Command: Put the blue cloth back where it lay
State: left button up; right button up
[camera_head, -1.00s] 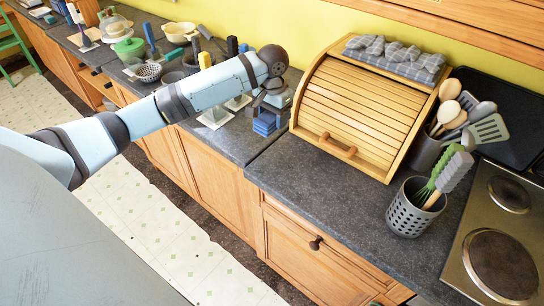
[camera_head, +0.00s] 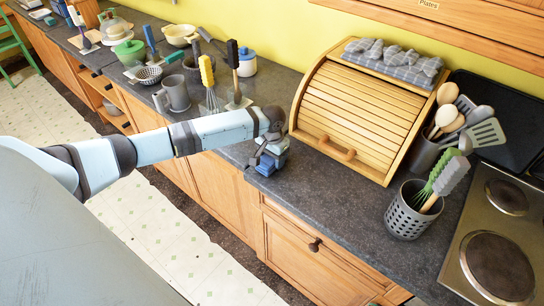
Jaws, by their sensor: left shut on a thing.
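The blue cloth (camera_head: 265,169) shows as a small dark blue folded shape at the front part of the grey counter, left of the bread bin. My left gripper (camera_head: 268,159) is right above it and shut on it. The gripper's body hides part of the cloth. I cannot tell whether the cloth touches the counter or hangs just above it. My right gripper is not in view.
The wooden roll-top bread bin (camera_head: 360,110), with a grey checked cloth (camera_head: 395,62) on top, stands close on the right. Whisks (camera_head: 209,85), a grey mug (camera_head: 176,92) and other kitchenware stand behind left. A utensil holder (camera_head: 408,213) and hob (camera_head: 497,240) are at right.

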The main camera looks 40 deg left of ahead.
pick_arm(q)
jog(key=o, duration=0.8)
jog(key=shift+f, duration=0.1)
notch_tip(320, 180, up, 12)
jog(key=shift+r+b, duration=0.2)
jog(key=shift+b, duration=0.25)
jog(key=shift+d+f, duration=0.1)
